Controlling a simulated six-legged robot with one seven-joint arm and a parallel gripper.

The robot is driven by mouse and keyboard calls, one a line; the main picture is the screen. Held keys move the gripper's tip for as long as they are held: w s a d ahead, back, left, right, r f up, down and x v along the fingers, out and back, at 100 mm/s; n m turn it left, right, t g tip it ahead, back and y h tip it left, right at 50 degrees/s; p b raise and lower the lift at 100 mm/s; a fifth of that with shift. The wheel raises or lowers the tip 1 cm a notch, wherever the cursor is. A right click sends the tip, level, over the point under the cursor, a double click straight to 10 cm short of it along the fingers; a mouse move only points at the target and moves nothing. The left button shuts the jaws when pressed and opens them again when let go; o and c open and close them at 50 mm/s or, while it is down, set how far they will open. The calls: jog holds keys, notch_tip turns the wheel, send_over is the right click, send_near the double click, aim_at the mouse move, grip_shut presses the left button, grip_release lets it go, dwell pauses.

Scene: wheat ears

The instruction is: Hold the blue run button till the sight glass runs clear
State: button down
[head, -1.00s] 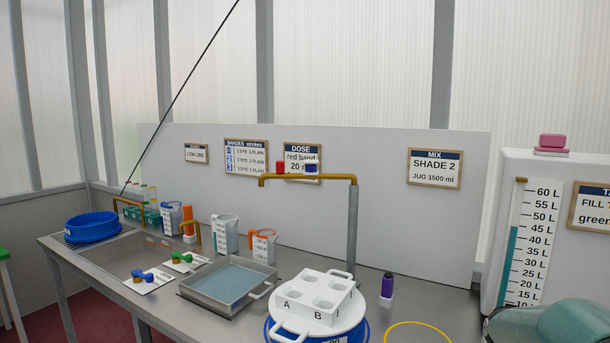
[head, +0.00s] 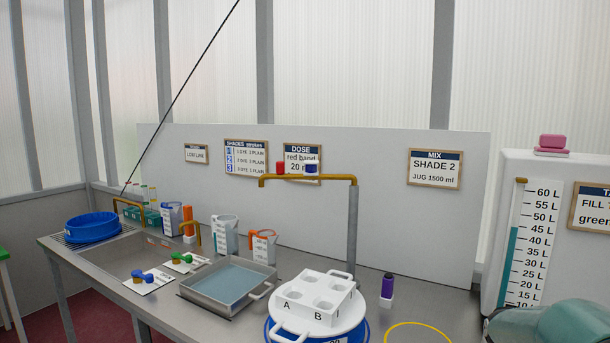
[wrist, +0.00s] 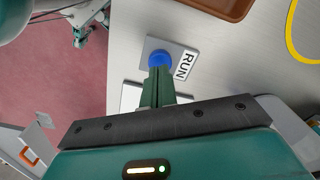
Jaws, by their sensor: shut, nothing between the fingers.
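The blue run button (wrist: 159,58) sits on a grey plate labelled RUN (wrist: 186,64) in the wrist view. My gripper (wrist: 160,72) is shut and empty, with its green fingers pointing at the button. The fingertips overlap the button's near edge in the picture; I cannot tell whether they touch or press it. The button does not show in the head view. I cannot identify the sight glass for sure; a level scale marked in litres (head: 524,245) stands at the right of the head view, its teal column near 45 L.
A brown tray (wrist: 222,8) and a yellow ring (wrist: 291,40) lie beyond the button. The head view shows a steel basin (head: 228,287), a white lettered block (head: 318,297), a purple-capped bottle (head: 387,287) and a brass pipe (head: 305,178) over the bench.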

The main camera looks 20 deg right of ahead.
jog(key=shift+f, duration=1.15)
jog(key=shift+r, duration=0.1)
dwell(0.4)
jog(key=shift+r, duration=3.45)
jog(key=w+a+r+n+t+h, duration=0.1)
jog(key=a+r+n, duration=0.3)
jog(key=a, duration=0.5)
jog(key=a+r+n+t, duration=0.1)
jog(key=a+r+n, duration=0.1)
jog(key=a+n, duration=0.55)
jog(key=w+a+r+n+t+h, duration=0.1)
jog(key=a+r+n, duration=0.15)
jog(key=a, duration=0.75)
jog(key=s+a+n+t+y, duration=0.2)
jog(key=s+a+n, duration=0.3)
jog(key=a+n, duration=0.2)
jog(key=shift+a+r+n+t, duration=0.2)
jog(key=shift+a+n+t, duration=0.15)
jog(key=shift+a, duration=0.85)
